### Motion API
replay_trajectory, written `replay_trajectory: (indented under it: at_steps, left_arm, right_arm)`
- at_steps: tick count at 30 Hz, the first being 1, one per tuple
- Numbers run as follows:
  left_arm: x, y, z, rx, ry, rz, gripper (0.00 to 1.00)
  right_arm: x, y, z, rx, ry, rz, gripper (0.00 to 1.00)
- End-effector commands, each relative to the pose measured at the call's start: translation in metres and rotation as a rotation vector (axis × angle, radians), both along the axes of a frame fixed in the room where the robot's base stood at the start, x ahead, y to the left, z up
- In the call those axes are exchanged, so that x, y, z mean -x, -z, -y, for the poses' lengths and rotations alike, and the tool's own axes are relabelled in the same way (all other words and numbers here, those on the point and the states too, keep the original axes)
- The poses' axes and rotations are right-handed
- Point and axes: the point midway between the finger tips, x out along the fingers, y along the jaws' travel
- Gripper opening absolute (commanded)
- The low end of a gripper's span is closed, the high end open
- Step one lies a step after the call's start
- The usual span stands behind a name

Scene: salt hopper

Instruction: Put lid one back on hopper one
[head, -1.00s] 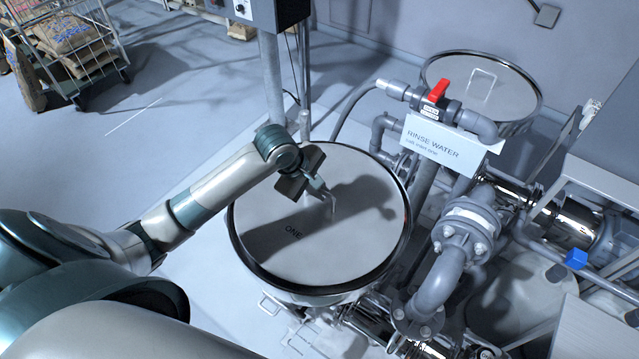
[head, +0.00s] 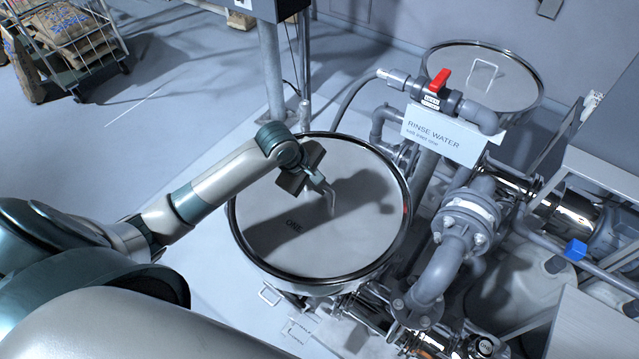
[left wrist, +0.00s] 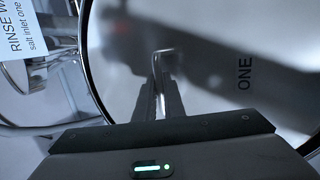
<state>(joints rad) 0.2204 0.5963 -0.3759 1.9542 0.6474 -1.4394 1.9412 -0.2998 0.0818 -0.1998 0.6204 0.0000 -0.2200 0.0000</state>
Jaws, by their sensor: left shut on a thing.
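Lid one (head: 350,232), a round grey metal disc marked ONE, lies over the top of hopper one (head: 318,288), within its shiny rim. It looks flat; whether it is fully seated I cannot tell. My left gripper (head: 326,190) is above the lid's middle, shut on its upright wire handle. In the left wrist view the fingers (left wrist: 160,92) close on the handle (left wrist: 163,54), with the ONE lettering on the lid (left wrist: 220,60) to the right. My right gripper is not in view.
A rinse water pipe with a red valve handle (head: 440,79) and a sign (head: 440,135) stands close to the right of the hopper. A second lidded hopper (head: 500,78) is behind. A post (head: 271,75) rises behind the lid. Open floor (head: 150,130) lies to the left.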

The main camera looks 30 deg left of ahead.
Motion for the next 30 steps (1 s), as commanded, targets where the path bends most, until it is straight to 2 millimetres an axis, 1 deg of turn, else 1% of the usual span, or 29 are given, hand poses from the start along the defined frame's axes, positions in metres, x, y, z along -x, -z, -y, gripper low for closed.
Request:
replay_trajectory:
  at_steps: [17,18,20,30]
  left_arm:
    - [-0.001,0.006,0.0,0.001,-0.001,0.004,0.0]
    - [-0.001,0.006,0.0,0.001,-0.001,0.004,0.16]
    - [-0.001,0.006,0.0,0.001,-0.001,0.004,0.3]
    - [0.001,0.009,0.0,0.0,-0.001,-0.002,0.31]
  right_arm:
    - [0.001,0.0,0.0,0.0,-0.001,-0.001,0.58]
    - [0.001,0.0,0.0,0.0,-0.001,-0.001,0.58]
    - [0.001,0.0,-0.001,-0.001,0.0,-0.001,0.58]
    - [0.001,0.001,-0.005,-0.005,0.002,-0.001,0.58]
